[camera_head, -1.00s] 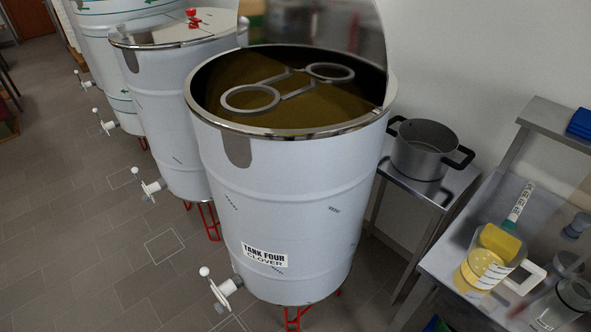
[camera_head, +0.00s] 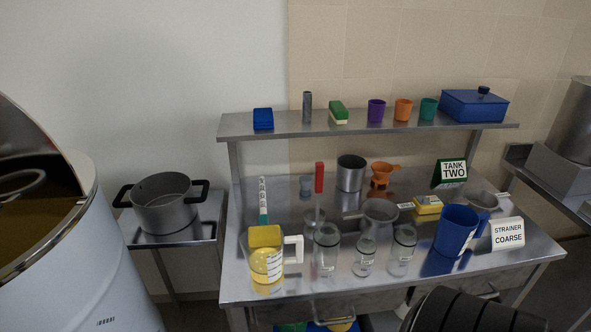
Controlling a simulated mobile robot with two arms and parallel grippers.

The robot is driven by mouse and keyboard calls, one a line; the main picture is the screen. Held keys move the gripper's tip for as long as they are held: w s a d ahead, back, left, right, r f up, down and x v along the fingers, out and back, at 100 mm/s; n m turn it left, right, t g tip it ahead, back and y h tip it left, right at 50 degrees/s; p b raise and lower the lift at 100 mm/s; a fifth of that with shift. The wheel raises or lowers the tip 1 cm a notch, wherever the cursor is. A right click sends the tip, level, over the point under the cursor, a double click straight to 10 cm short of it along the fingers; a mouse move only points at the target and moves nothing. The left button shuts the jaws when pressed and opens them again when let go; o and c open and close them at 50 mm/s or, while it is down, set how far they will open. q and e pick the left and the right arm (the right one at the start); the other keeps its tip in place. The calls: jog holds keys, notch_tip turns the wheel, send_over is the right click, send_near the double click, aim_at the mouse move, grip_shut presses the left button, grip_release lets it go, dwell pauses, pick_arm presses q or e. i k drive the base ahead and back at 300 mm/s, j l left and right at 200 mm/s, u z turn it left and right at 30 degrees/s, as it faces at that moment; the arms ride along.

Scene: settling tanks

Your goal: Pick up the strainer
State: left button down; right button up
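A grey metal bowl-shaped piece with a wide rim (camera_head: 380,210) sits among glass jars at the middle of the steel table; it looks like a strainer, though its mesh is too small to tell. Another shallow grey bowl (camera_head: 483,199) lies partly hidden behind the blue jug (camera_head: 455,230) at the right, and it could also be a strainer. A white sign reading "STRAINER COARSE" (camera_head: 507,234) stands at the table's right front.
The steel table (camera_head: 240,287) is crowded with a yellow-filled jug (camera_head: 266,265), glass jars (camera_head: 326,250), an orange funnel (camera_head: 381,173) and a "TANK TWO" sign (camera_head: 453,170). A shelf (camera_head: 285,123) runs above its back. A grey pot (camera_head: 165,205) stands left, beside a large tank (camera_head: 85,270).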

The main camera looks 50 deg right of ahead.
aim_at(479, 201)
jog(key=z, duration=2.75)
jog(key=u, duration=3.15)
jog(key=z, duration=3.15)
